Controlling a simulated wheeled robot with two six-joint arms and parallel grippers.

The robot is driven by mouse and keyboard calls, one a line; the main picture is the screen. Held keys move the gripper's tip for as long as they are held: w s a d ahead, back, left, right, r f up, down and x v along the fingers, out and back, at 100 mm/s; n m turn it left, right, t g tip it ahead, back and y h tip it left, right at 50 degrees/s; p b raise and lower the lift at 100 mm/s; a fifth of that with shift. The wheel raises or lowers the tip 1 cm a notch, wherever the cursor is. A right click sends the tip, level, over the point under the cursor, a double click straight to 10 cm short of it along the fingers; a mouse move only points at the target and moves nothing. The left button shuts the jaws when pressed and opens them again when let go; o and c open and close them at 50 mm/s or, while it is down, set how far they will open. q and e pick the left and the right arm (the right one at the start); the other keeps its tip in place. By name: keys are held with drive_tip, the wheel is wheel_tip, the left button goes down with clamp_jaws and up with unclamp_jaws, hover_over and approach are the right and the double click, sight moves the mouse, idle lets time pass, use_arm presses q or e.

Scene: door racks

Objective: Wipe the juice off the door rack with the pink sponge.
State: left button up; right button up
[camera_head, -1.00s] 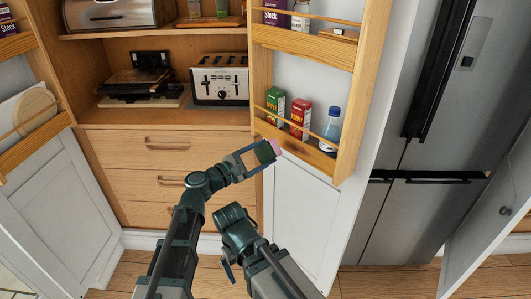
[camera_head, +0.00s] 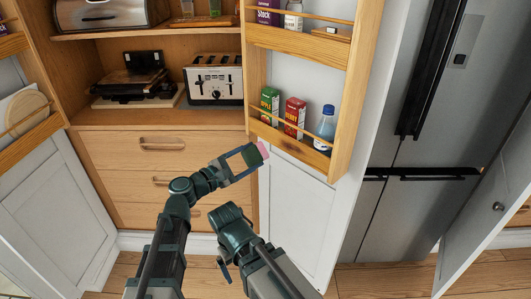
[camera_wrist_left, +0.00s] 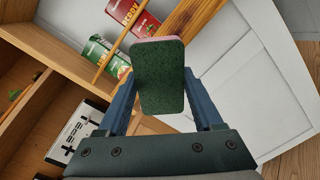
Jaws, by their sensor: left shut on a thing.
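My left gripper (camera_head: 247,158) is shut on the pink sponge (camera_head: 262,149), just below and in front of the left end of the lower door rack (camera_head: 310,156). In the left wrist view the sponge (camera_wrist_left: 159,76) stands upright between the fingers, its dark green face towards the camera and a pink edge on top. It overlaps the rack board (camera_wrist_left: 188,28) there; whether they touch I cannot tell. The rack's wooden front looks slightly darker near its middle in the head view; I cannot tell whether this is juice.
The rack holds a green carton (camera_head: 269,106), a red carton (camera_head: 294,117) and a blue-capped bottle (camera_head: 324,128) behind a thin rail. A toaster (camera_head: 215,80) stands in the cupboard. A fridge (camera_head: 420,170) is on the right. The white door panel (camera_head: 300,215) below the rack is clear.

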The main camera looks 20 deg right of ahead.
sight(281, 142)
use_arm(q)
drive_tip(key=shift+t, duration=0.3)
drive_tip(key=shift+s+x, duration=0.2)
drive_tip(key=shift+x, duration=1.5)
drive_tip(key=shift+s+x, duration=0.15)
drive_tip(key=shift+x, duration=1.6)
drive_tip(key=shift+d+f, duration=0.1)
drive_tip(key=shift+d, duration=0.1)
drive_tip(key=shift+x, duration=1)
